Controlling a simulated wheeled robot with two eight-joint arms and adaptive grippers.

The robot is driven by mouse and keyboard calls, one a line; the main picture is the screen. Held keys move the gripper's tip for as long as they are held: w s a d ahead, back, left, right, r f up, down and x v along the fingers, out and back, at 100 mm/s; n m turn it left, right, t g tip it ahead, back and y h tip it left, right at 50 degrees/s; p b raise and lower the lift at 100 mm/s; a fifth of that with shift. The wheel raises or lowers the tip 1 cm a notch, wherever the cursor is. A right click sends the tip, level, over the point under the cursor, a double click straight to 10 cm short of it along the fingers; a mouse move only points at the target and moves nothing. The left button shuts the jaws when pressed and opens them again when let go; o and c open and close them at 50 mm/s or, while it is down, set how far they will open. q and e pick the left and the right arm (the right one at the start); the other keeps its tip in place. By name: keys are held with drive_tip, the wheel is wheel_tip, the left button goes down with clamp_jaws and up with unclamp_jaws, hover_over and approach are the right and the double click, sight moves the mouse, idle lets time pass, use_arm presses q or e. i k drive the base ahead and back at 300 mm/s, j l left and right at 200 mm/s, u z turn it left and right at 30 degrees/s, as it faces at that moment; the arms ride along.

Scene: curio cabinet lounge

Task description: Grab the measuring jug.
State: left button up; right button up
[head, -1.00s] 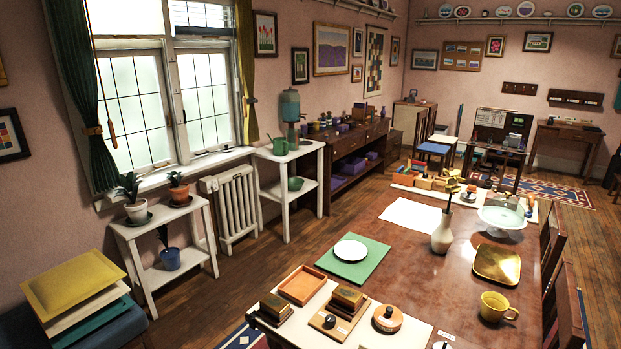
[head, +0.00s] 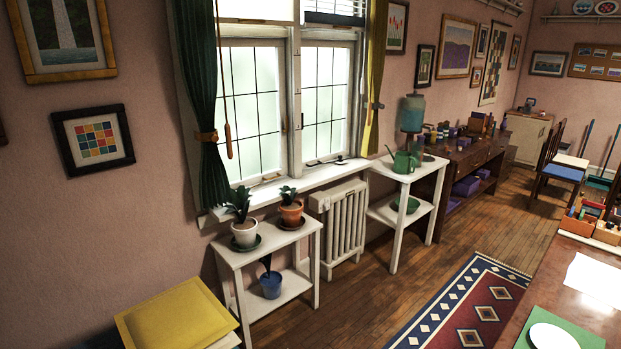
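I cannot make out a measuring jug in the head view. A green watering can (head: 402,164) with a spout stands on the top of a white two-tier stand (head: 405,177), beside a teal dispenser (head: 412,113). A green bowl (head: 407,205) sits on the lower shelf of that stand. Neither of my grippers is in view.
A white plant stand (head: 262,247) with potted plants is under the window, beside a radiator (head: 342,220). A patterned rug (head: 465,305) lies on the wooden floor. The table (head: 575,270) fills the lower right. A yellow cushion (head: 175,318) is at the lower left.

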sight(417, 149)
drive_tip(key=i+l+z, duration=0.1)
drive_tip(key=i+z, duration=0.15)
drive_tip(key=i, duration=0.25)
drive_tip(key=i+z, duration=0.25)
drive_tip(key=i, duration=0.25)
drive_tip(key=i+j+z, duration=0.1)
drive_tip(key=i+z, duration=0.15)
drive_tip(key=i, duration=0.25)
drive_tip(key=i+j+z, duration=0.25)
drive_tip(key=i, duration=0.25)
drive_tip(key=i+l+z, duration=0.1)
drive_tip(key=i+z, duration=0.15)
drive_tip(key=i, duration=0.55)
drive_tip(key=i+z, duration=0.2)
drive_tip(key=i, duration=0.55)
drive_tip(key=i+j+z, duration=0.25)
drive_tip(key=i, duration=0.55)
